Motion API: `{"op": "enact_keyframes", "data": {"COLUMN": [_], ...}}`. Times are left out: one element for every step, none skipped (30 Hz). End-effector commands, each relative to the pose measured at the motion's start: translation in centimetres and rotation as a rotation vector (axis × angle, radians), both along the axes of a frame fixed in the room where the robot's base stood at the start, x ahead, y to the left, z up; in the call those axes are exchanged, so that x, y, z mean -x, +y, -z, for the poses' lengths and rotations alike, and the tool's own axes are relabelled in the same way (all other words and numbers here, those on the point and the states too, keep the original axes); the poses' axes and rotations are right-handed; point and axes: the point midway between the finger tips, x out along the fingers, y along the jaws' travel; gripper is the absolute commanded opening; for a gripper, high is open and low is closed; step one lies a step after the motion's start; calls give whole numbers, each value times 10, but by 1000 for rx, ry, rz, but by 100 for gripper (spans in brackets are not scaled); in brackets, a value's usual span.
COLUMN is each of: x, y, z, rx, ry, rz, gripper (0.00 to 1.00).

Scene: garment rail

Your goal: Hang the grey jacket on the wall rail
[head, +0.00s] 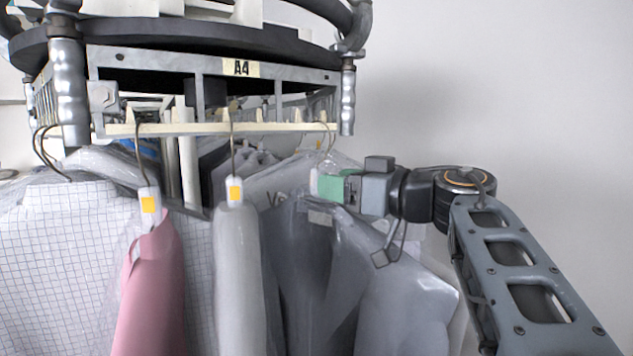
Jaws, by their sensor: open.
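A dark grey jacket (308,262) in a clear cover hangs below the right end of the notched cream rail (185,128), under the A4 label. A paler grey covered garment (405,305) hangs beside it at the right; I cannot tell which one is the task's jacket. My gripper (322,187) comes in from the right with green fingertips at the top of the dark grey jacket, near a thin hanger hook (328,138). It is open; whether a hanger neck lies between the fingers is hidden. No separate wall rail can be made out.
A pink garment (152,285) and a pale grey one (238,275) hang close by on hooks with orange-marked tags. A white checked garment (60,255) hangs at the left. More covered clothes crowd behind. The plain wall (500,90) at the right is bare.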

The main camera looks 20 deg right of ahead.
Motion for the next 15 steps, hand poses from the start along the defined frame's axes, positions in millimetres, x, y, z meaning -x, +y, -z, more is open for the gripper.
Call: {"op": "enact_keyframes", "data": {"x": [-5, -7, -10, -12, -14, -17, -19, -21, -24, -25, -27, -29, -30, -32, -33], "y": [4, 6, 8, 10, 12, 15, 16, 17, 19, 20, 21, 23, 24, 25, 26], "z": [-3, -3, -3, -3, -3, -3, -2, -3, -2, -2, -2, -2, -2, -2, -2], "rx": [-1, -1, 0, 0, 0, 0, 0, 0, 0, 0, 0, -1, -1, -1, -1], "ry": [2, 2, 1, 1, 1, 2, 2, 2, 1, 1, 1, 2, 2, 2, 2], "rz": [-3, -3, -3, -3, -3, -2, -2, -2, -2, -2, -2, -1, -1, -1, -1], "gripper": [51, 51, 51, 51, 51, 51, 51, 51, 51, 51, 51, 51, 51, 51, 51]}}
